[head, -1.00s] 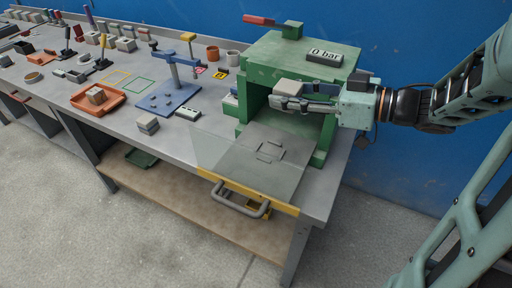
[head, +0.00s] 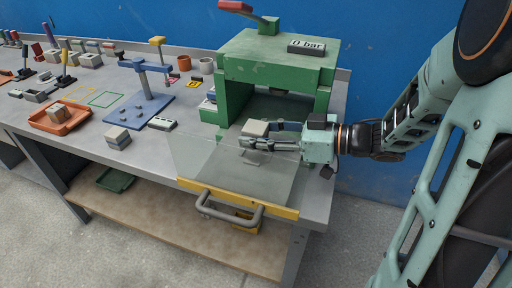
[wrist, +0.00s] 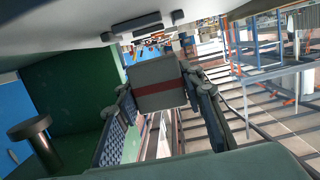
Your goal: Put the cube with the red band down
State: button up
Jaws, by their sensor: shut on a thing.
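The cube with the red band (wrist: 166,92) is light grey and sits between the two fingers of my gripper (wrist: 163,100) in the wrist view, its band running across the near face. In the head view the held cube (head: 255,128) shows above the fingers, and my gripper (head: 262,138) is shut on it. The fingers partly hide the square outline on the plate. I cannot tell whether the cube touches the plate.
The plate has a yellow front bar with a grey handle (head: 228,212). The press's red lever (head: 235,6) and a "0 bar" sign (head: 306,47) are on top. To the left are a grey block (head: 117,137), a blue stand (head: 150,100) and an orange tray (head: 45,120).

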jog(key=shift+f+b, duration=0.4)
jog(key=shift+f, duration=1.2)
jog(key=shift+f, duration=0.15)
jog(key=o, duration=1.2)
jog(key=shift+o, duration=0.2)
jog(key=shift+d+r, duration=0.15)
jog(key=shift+r, duration=0.05)
jog(key=p+v, duration=0.1)
jog(key=v, duration=1)
jog(key=shift+s+d+p, duration=0.2)
jog(key=shift+d+p, duration=0.15)
